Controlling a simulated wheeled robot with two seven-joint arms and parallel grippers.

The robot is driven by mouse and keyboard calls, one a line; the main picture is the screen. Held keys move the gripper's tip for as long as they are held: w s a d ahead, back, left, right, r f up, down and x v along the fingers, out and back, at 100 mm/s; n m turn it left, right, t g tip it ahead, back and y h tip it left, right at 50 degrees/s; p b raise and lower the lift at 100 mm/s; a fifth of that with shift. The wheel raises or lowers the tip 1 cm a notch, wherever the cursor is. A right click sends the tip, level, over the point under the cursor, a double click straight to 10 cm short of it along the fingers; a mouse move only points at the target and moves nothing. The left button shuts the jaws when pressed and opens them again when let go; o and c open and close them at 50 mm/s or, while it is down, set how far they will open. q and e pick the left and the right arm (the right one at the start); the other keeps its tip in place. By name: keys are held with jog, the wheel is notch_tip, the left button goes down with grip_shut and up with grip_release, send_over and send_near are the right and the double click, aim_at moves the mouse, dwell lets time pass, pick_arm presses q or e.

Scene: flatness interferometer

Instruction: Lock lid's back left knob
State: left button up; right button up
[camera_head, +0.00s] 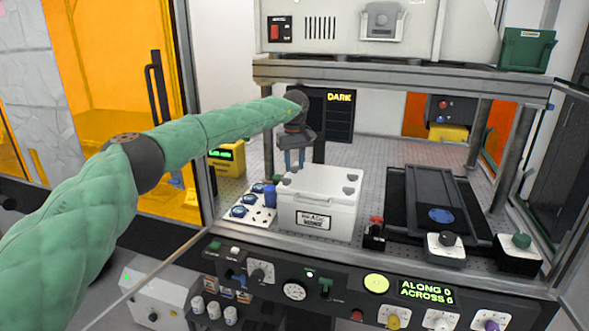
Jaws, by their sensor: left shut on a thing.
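A white box with a lid (318,184) stands on the perforated table, with a dark-framed label on its front. My left gripper (295,164) points down over the lid's back left corner. Its blue-grey fingers are shut on the back left knob, which is mostly hidden between them. How far that knob is turned cannot be seen. My right gripper is not in view.
A blue cylinder (269,196) and a white plate with blue-topped round pieces (240,211) stand left of the box. A red-topped device (375,229) is at its right. A shelf beam (400,78) spans above. A control panel (330,285) runs along the front.

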pick_arm(q)
jog(key=m+b, duration=0.1)
jog(key=m, duration=0.4)
jog(key=shift+b, duration=0.4)
jog(key=shift+r+m, duration=0.1)
jog(key=shift+m, duration=1.1)
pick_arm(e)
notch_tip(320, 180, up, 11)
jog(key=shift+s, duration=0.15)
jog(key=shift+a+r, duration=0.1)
pick_arm(q)
jog(key=o, duration=1)
